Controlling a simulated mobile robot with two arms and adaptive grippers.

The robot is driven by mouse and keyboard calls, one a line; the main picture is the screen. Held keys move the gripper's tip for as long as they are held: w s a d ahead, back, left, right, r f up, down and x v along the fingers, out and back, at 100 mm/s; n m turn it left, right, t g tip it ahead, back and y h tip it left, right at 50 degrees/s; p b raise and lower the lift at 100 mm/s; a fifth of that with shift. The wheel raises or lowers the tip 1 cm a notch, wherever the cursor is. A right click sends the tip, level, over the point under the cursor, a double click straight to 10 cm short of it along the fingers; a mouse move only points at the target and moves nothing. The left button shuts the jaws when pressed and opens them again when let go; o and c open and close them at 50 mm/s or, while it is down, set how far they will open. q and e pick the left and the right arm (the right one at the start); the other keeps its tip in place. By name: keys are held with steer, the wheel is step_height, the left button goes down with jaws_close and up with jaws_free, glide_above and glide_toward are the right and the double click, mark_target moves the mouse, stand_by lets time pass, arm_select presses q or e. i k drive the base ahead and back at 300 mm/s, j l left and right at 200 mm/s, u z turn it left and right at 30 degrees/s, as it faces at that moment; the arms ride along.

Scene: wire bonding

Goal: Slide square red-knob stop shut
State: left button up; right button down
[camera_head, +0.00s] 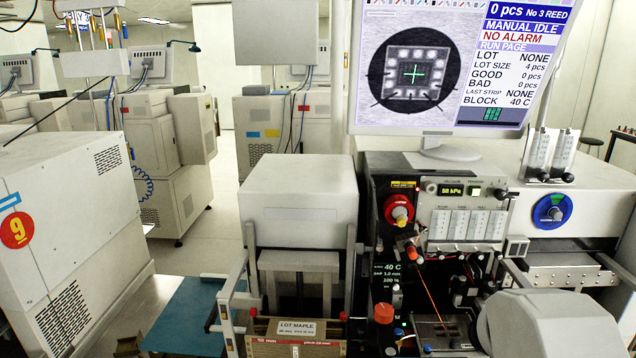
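A round red knob (398,212) with a yellow base is on the dark front panel of the machine in the middle right. A smaller orange-red cap (384,313) stands lower down, in front of the work area. A small red piece (344,317) shows by the right end of the box labelled LOT MAPLE (297,328). I cannot tell which of these belongs to the square stop, or whether that stop is open or shut. Neither of my grippers can be made out in the head view.
A monitor (440,132) stands above the machine. A rounded grey housing (550,325) fills the lower right. A blue surface (187,318) lies left of the grey frame around the box. A large white cabinet (62,205) marked 9 stands at the left, with open floor behind it.

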mark_target(272, 337)
steer(key=i+j+u, duration=0.1)
steer(key=i+u, duration=0.15)
steer(key=u, duration=0.2)
steer(key=j+z, duration=0.3)
steer(key=j, duration=0.8)
steer(key=j+u, duration=0.25)
steer(key=j, duration=0.6)
